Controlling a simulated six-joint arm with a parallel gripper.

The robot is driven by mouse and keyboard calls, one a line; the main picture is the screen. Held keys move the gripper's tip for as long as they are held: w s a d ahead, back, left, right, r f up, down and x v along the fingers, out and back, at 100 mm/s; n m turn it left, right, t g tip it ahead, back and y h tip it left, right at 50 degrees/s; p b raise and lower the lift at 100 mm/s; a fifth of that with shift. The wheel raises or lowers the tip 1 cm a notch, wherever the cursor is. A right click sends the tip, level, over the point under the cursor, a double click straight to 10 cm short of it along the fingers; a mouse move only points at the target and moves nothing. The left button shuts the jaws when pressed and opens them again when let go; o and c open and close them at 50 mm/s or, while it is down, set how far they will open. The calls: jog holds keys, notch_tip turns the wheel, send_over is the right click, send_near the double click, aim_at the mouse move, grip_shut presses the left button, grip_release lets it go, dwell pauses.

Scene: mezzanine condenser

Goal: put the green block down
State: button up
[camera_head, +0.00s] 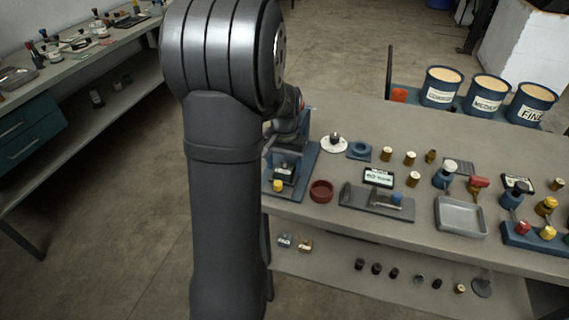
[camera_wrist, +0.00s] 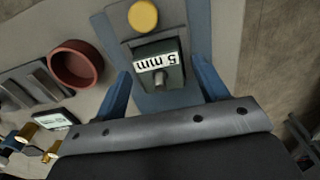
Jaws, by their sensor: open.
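The dark green block (camera_wrist: 172,80) carries a white label reading "5 mm" and has a small peg on top. In the wrist view it sits on a blue base plate (camera_wrist: 198,20), between the two blue fingers of my gripper (camera_wrist: 163,78). The fingers are open, one on each side of the block, with a narrow gap visible at the right. In the head view the block (camera_head: 284,173) shows at the left end of the bench, partly hidden under my wrist. Its underside is hidden.
A yellow button (camera_wrist: 143,16) is on the plate beside the block. A red-brown ring-shaped dish (camera_head: 321,191) stands to the right. Further right are a blue-knobbed fixture (camera_head: 370,203), several brass pieces and a grey tray (camera_head: 461,217). The bench's front edge is close.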

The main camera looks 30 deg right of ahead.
notch_tip(320, 180, up, 12)
jog(key=shift+r, duration=0.15)
dwell(0.3)
notch_tip(320, 180, down, 12)
jog(key=shift+f, duration=0.1)
jog(key=shift+w+r, duration=0.1)
jog(key=shift+r, duration=1.65)
